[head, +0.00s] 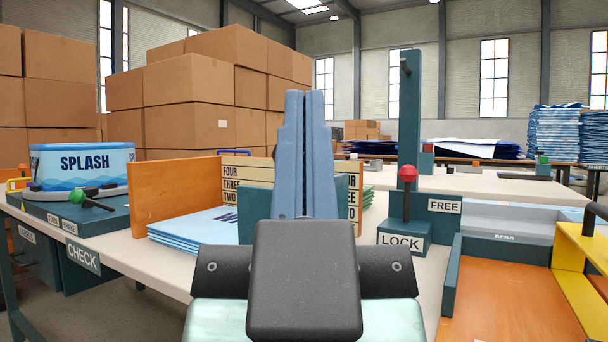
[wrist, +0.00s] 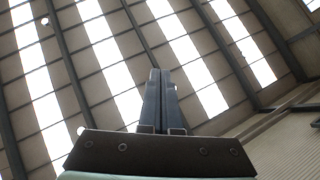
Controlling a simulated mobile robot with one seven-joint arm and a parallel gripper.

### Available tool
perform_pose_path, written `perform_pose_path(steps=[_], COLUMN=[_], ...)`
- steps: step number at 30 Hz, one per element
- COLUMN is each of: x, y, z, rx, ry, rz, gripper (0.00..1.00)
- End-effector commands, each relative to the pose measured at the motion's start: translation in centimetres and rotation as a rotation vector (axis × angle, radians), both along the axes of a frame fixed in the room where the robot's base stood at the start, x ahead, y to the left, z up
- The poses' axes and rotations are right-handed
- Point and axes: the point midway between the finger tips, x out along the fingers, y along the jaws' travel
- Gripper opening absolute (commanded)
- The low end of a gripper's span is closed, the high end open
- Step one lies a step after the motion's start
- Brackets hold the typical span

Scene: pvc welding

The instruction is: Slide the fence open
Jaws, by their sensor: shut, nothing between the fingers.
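My gripper (head: 305,96) points upward in the middle of the head view, its two blue fingers together with nothing between them. In the wrist view the closed fingers (wrist: 161,78) point at the ceiling. I cannot tell for certain which part is the fence. A tall teal upright (head: 409,125) with a black peg near its top stands right of my gripper, apart from it in the picture. In front of it a lever with a red knob (head: 407,173) stands upright on a block marked LOCK (head: 402,240). A FREE label (head: 445,206) is on the teal panel behind.
An orange board (head: 177,190) and a stack of blue sheets (head: 190,231) are on the pale table at left. A SPLASH piece (head: 82,167) sits on a teal fixture with a green-knobbed lever. A yellow frame (head: 578,262) and orange surface (head: 520,300) lie at right.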

Motion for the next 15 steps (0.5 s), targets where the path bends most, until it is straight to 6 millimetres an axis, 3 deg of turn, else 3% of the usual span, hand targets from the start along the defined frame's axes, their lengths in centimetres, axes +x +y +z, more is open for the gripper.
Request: perform_pose_path(steps=[11,15], x=[0.01,0.25], y=[0.0,0.06], z=[-0.01,0.27], rx=[0.0,-0.003], ry=[0.0,0.008], rz=[0.0,0.001], gripper=[0.0,0.22])
